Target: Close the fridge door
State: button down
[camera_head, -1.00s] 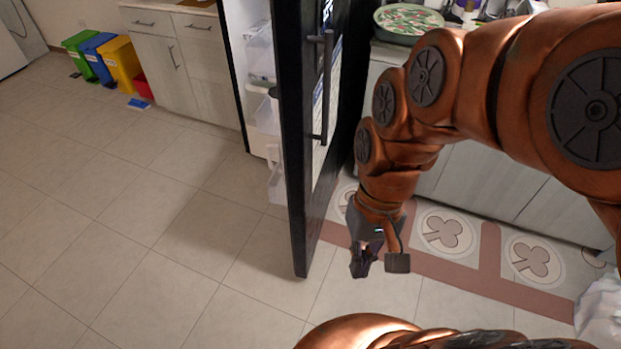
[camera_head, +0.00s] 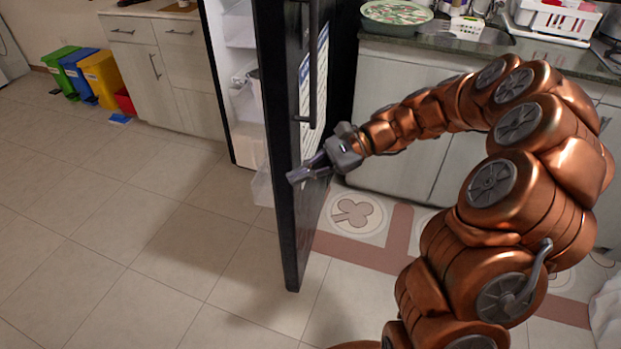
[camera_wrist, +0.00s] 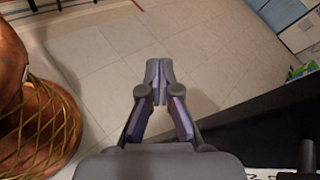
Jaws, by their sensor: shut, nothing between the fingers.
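The fridge door (camera_head: 284,222) is black and stands wide open in the head view, its edge turned to me. Its long vertical handle (camera_head: 313,70) is on the right-hand face. The white fridge interior (camera_head: 240,60) with clear shelves shows left of the door. My gripper (camera_head: 292,177) is shut and empty, in front of the door's edge below the handle; I cannot tell if it touches. In the wrist view my shut fingers (camera_wrist: 159,75) point over the floor, with the black door (camera_wrist: 270,120) to their right.
Green, blue and yellow bins (camera_head: 80,75) stand at the far left beside grey cabinets (camera_head: 160,65). A counter (camera_head: 420,40) with a green bowl (camera_head: 397,15) and a dish rack is behind the door. The tiled floor (camera_head: 120,220) at left is clear.

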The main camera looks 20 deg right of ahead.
jog(key=w+d+f+m+t+y+b, duration=0.1)
jog(key=w+d+f+m+t+b, duration=0.2)
jog(key=w+d+f+m+t, duration=0.45)
jog(key=w+d+f+m+t+y+b, duration=0.15)
jog(key=w+d+f+m+b, duration=0.25)
jog(key=d+f, duration=0.6)
jog(key=w+r+b+x, duration=0.1)
jog(key=b+x, duration=0.1)
jog(key=x, duration=1)
jog(key=shift+d+r+t+h, duration=0.15)
jog(key=shift+r+t+h, duration=0.1)
jog(key=shift+t+h, duration=0.1)
